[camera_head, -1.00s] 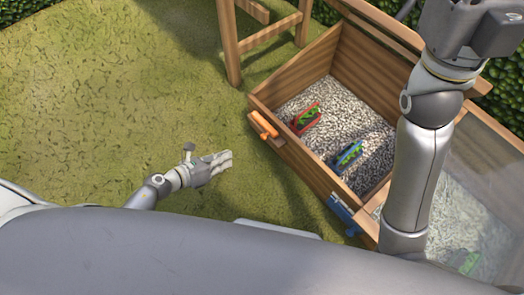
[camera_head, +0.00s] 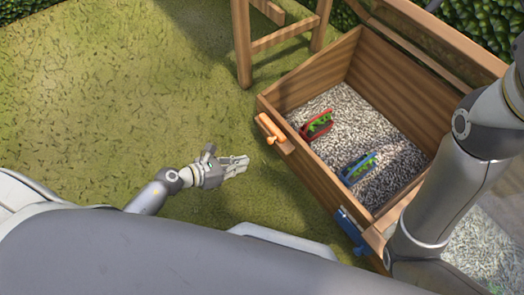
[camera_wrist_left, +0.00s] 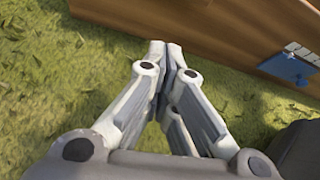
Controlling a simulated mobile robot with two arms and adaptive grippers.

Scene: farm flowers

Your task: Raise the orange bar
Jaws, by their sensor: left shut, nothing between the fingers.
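The orange bar (camera_head: 269,127) is fixed to the outer face of the wooden planter box, near its left corner in the head view. My left gripper (camera_head: 246,162) is shut and empty, in front of the box and a little below and left of the bar, apart from it. In the left wrist view its fingertips (camera_wrist_left: 167,44) meet close to the wooden wall; the bar does not show there. My right arm (camera_head: 462,165) crosses the right side of the head view, and its gripper is out of the picture.
The wooden box (camera_head: 315,181) holds grey gravel with a red tray (camera_head: 317,126) and a blue tray (camera_head: 359,167) of green plants. A blue fitting (camera_head: 351,229) sits on the box's outer wall, and shows in the left wrist view (camera_wrist_left: 289,68). Grass on the left is free.

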